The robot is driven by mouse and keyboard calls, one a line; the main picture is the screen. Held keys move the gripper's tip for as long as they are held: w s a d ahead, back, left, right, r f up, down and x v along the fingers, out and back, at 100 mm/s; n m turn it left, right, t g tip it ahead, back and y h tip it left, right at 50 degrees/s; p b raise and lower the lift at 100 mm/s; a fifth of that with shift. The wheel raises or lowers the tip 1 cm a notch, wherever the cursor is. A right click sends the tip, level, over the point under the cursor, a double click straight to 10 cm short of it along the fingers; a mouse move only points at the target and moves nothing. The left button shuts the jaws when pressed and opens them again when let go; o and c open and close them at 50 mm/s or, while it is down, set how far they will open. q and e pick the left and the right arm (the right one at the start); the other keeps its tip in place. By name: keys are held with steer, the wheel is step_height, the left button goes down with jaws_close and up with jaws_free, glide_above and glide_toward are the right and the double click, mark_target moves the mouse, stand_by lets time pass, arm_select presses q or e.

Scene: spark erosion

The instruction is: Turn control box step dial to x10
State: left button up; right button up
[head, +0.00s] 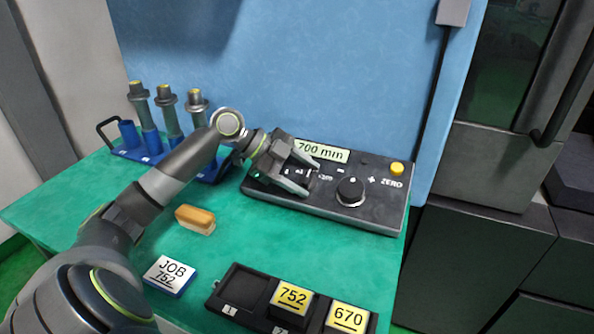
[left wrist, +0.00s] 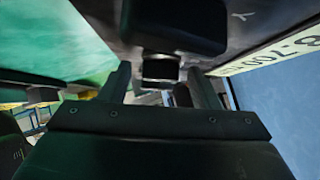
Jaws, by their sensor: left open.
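The dark control box (head: 378,213) stands at the back right of the green table, against the blue panel. Its large round black knob (head: 350,191) is uncovered, with small white marks around it. My left gripper (head: 308,178) is open over the left part of the box, fingers pointing right toward the knob but apart from it. The gripper hides that part of the box, so I cannot make out the step dial or its setting. In the left wrist view, a dark block with a pale end (left wrist: 160,70) shows between the open fingers; contact is unclear. My right gripper is not in view.
The box carries a "700 mm" display (head: 321,151) and a yellow ZERO button (head: 397,169). A blue rack (head: 128,152) with several tool holders stands at left. An orange-topped block (head: 195,219), a JOB 752 block (head: 170,275) and a black tray (head: 237,271) lie in front.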

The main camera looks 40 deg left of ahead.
arm_select(q)
steer(key=p+v, duration=0.1)
steer(key=v, duration=1.6)
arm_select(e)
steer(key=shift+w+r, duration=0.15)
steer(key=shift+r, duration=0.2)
arm_select(q)
steer(key=shift+a+r, duration=0.1)
steer(key=shift+a, duration=0.05)
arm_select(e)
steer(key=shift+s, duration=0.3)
